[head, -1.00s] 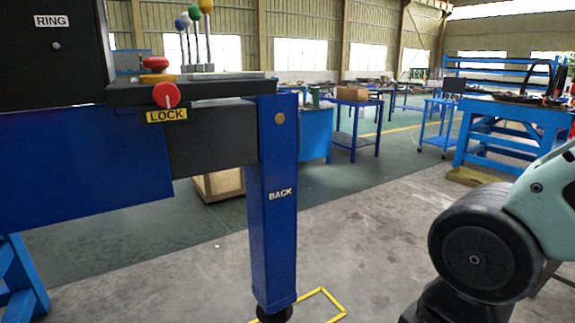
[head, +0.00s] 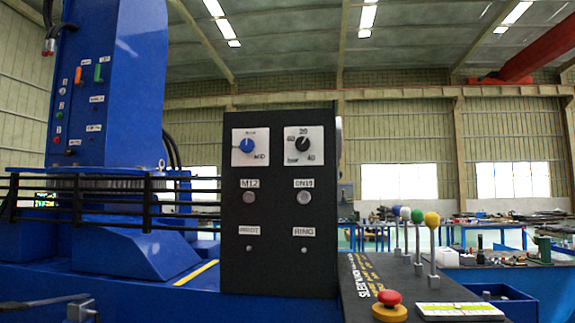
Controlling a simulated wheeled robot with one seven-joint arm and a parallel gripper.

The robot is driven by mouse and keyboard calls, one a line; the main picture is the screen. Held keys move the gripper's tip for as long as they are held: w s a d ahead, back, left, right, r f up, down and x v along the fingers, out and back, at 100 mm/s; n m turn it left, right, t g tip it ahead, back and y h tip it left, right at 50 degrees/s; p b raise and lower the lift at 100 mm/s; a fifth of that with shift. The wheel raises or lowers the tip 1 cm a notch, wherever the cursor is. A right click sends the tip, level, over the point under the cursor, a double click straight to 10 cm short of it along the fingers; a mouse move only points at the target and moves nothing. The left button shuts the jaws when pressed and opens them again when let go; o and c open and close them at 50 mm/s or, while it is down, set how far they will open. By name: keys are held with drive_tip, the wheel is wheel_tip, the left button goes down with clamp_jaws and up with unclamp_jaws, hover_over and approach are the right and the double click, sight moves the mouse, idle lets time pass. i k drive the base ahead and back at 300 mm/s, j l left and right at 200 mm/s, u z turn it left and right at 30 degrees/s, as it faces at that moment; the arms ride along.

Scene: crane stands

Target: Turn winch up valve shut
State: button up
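No label that I can read names the winch up valve. On the tall blue column (head: 122,70) at the left, an orange handle (head: 78,75) and a green handle (head: 98,73) stand upright side by side, each under a small white label too small to read. Small knobs and buttons sit below and beside them. I cannot tell whether either handle is the winch up valve. My gripper is not in view.
A black panel (head: 278,270) with a blue knob (head: 247,145) and a black gauge knob (head: 303,144) stands in the middle. Several ball-topped levers and a red mushroom button (head: 389,299) are on the console at right. A black railing (head: 100,203) crosses before the column.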

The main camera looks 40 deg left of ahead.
sight(97, 79)
drive_tip(key=u, duration=2.45)
drive_tip(key=i+j, duration=0.25)
drive_tip(key=i, duration=0.15)
